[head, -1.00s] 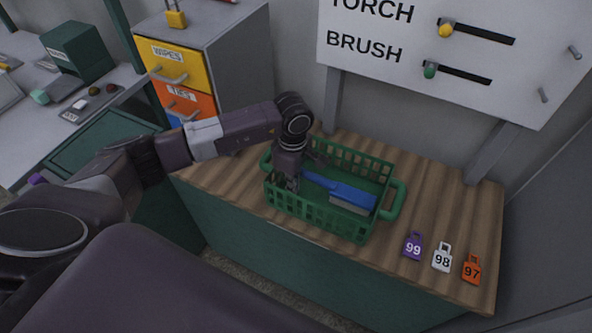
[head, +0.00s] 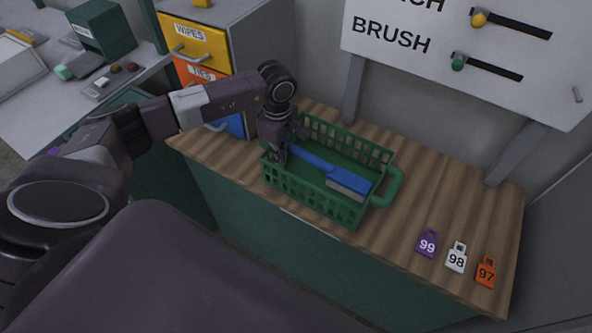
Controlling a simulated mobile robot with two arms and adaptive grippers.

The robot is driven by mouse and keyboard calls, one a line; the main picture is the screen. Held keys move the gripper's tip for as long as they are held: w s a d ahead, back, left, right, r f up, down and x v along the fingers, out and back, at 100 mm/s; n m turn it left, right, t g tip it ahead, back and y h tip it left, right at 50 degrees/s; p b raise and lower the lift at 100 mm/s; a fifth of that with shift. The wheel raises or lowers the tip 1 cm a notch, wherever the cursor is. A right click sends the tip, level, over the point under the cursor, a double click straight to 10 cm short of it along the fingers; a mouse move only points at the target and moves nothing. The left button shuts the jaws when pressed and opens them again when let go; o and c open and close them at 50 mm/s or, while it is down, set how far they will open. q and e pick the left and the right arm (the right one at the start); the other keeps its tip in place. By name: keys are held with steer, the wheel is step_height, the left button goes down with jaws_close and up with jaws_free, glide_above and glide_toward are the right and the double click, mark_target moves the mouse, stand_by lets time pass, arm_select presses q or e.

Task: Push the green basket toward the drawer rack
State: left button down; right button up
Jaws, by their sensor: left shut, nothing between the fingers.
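The green basket (head: 312,197) stands upright on the wooden bench top, with a blue brush (head: 335,177) lying inside it. The drawer rack (head: 208,55), grey with yellow, orange and blue drawers, stands to the left of the basket at the back. My left gripper (head: 276,155) points down at the left end of the basket, shut, with nothing seen between its fingers. Its fingertips are at or inside the basket's left end; I cannot tell whether they touch the wall. The basket's left handle is hidden behind the gripper. My right gripper is not in view.
Purple (head: 427,243), white (head: 456,257) and orange (head: 486,271) numbered tags lie at the bench's right end. A white board (head: 450,60) with sliders stands behind on posts. Bench top (head: 400,235) between basket and tags is clear. A grey side table (head: 120,90) holds small items at left.

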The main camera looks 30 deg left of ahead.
arm_select(q)
steer(key=a+b, duration=0.2)
steer(key=a, duration=0.3)
steer(key=shift+a, duration=0.1)
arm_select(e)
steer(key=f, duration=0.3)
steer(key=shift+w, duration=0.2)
arm_select(q)
steer(key=shift+r, duration=0.15)
step_height(320, 180, up, 12)
steer(key=shift+f, duration=0.1)
steer(key=shift+s+f, duration=0.1)
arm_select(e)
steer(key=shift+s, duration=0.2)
